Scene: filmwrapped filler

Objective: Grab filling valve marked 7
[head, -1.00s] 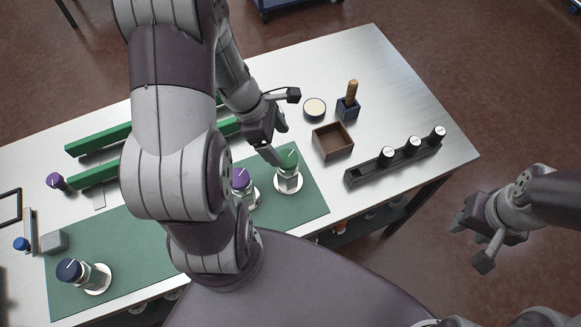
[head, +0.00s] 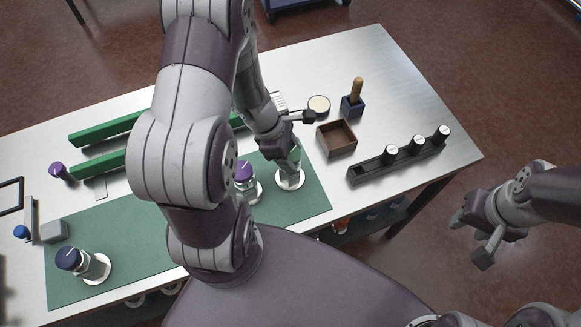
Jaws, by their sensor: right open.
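My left gripper (head: 284,157) is over the green-topped cylinder (head: 297,158), which stands on a white disc (head: 291,182) on the green mat. Its fingers partly cover the green top, and whether they grip it is hidden. A purple-topped cylinder (head: 244,170) stands just left of it, partly behind my arm. A dark-blue-topped one (head: 71,260) stands at the mat's left end. Several black cylinders with white tops (head: 391,152) stand in a black rack (head: 366,174). The markings are too small to read. My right gripper (head: 460,216) is open and empty, off the table's right side.
A brown open box (head: 337,153), a round pale-topped tin (head: 319,106) and a blue holder (head: 352,107) with a wooden handle stand behind the mat (head: 130,225). Green rails (head: 100,165) lie at the left. The table's back right (head: 410,95) is clear.

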